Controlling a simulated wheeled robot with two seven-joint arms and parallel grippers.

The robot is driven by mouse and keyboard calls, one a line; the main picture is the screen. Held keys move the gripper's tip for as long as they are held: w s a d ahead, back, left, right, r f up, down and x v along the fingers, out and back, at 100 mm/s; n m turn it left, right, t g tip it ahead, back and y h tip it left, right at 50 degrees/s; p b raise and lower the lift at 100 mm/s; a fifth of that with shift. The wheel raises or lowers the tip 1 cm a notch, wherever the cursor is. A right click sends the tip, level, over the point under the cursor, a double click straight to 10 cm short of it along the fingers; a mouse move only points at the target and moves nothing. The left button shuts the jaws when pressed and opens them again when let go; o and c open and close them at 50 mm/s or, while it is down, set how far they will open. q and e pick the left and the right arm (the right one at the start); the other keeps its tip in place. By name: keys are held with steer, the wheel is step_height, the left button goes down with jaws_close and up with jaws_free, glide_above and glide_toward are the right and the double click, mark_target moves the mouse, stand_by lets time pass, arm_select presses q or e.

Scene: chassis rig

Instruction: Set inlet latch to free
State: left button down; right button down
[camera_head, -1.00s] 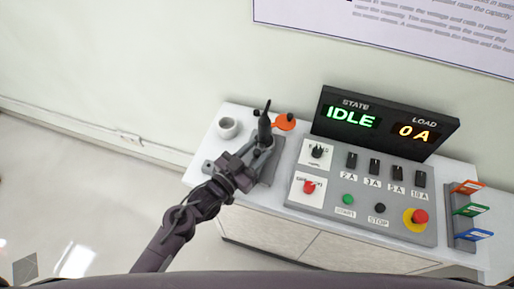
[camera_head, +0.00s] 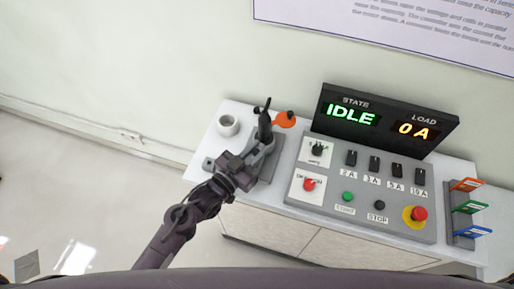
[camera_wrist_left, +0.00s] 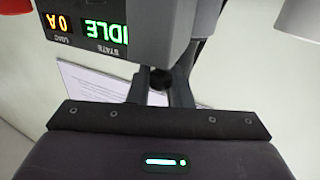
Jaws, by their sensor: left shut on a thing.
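My left gripper (camera_head: 264,138) is at a grey base unit (camera_head: 273,167) on the left of the worktop. In the left wrist view my two fingers (camera_wrist_left: 161,85) are closed around a small dark round knob (camera_wrist_left: 160,78), just below a grey block (camera_wrist_left: 165,25). The gripper hides most of the knob and part of the unit in the head view. An orange piece with a dark knob (camera_head: 285,119) lies just behind the gripper. I cannot tell for sure which part is the inlet latch, and its label is not readable. My right gripper is not in view.
A white cup (camera_head: 228,125) stands left of the gripper. To the right is a control panel (camera_head: 365,208) with switches, buttons and a red knob (camera_head: 309,184). The display (camera_head: 384,119) reads IDLE and 0 A. Coloured tags stand in a rack (camera_head: 463,227) at far right.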

arm_select(q)
steer(key=shift+s+a, duration=0.2)
steer(key=shift+s, duration=0.45)
steer(key=shift+s+a, duration=0.1)
steer(key=shift+s, duration=0.25)
steer(key=c, duration=1.6)
jaws_free()
steer(key=shift+w+f, duration=0.1)
steer(key=shift+o, duration=1.3)
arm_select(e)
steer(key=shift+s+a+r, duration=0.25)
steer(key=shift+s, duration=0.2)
